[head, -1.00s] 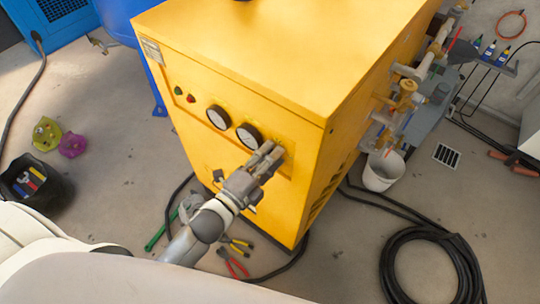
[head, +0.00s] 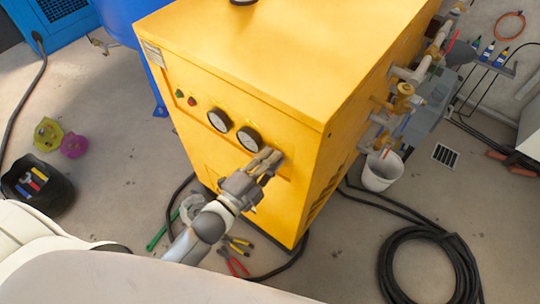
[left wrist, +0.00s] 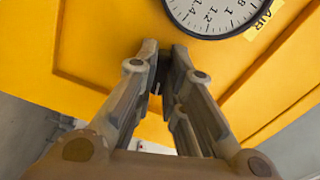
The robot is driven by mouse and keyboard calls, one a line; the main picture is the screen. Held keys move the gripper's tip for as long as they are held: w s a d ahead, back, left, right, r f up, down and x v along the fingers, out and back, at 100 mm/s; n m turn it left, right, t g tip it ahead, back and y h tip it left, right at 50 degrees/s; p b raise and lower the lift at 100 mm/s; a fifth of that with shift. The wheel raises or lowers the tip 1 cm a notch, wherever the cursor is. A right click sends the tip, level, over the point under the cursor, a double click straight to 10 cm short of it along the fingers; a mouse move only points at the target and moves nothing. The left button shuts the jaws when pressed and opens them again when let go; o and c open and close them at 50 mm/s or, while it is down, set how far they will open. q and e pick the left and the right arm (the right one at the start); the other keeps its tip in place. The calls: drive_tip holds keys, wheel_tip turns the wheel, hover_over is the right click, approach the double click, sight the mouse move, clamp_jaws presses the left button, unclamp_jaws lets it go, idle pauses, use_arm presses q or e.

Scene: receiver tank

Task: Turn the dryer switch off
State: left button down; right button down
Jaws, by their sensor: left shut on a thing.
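The yellow dryer cabinet (head: 255,70) stands in the middle of the head view. Its front panel carries two round gauges (head: 248,138), a green lamp (head: 180,93) and a red lamp (head: 192,101). My left gripper (head: 270,158) is at the panel's right end, just right of the gauges, with its fingers nearly closed on the dryer switch. The switch is hidden behind the fingers, so its position cannot be told. In the left wrist view, the fingertips (left wrist: 164,52) meet the yellow panel just below a gauge (left wrist: 210,8). My right gripper is out of view.
Pipes and valves (head: 405,95) stick out from the cabinet's right side, above a white bucket (head: 381,170). A coiled black hose (head: 392,255) lies at right. Pliers (head: 235,262) lie on the floor below my arm. A black bin (head: 55,198) stands at left.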

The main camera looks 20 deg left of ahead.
use_arm(q)
drive_tip(key=shift+n+p, duration=3.1)
drive_tip(key=shift+n, duration=4.3)
drive_tip(key=shift+f, duration=0.1)
drive_tip(key=c, duration=1.5)
unclamp_jaws()
drive_tip(key=shift+s, duration=0.1)
drive_tip(key=v, duration=1.1)
drive_tip(key=shift+s+a, duration=0.15)
drive_tip(key=shift+s, duration=0.25)
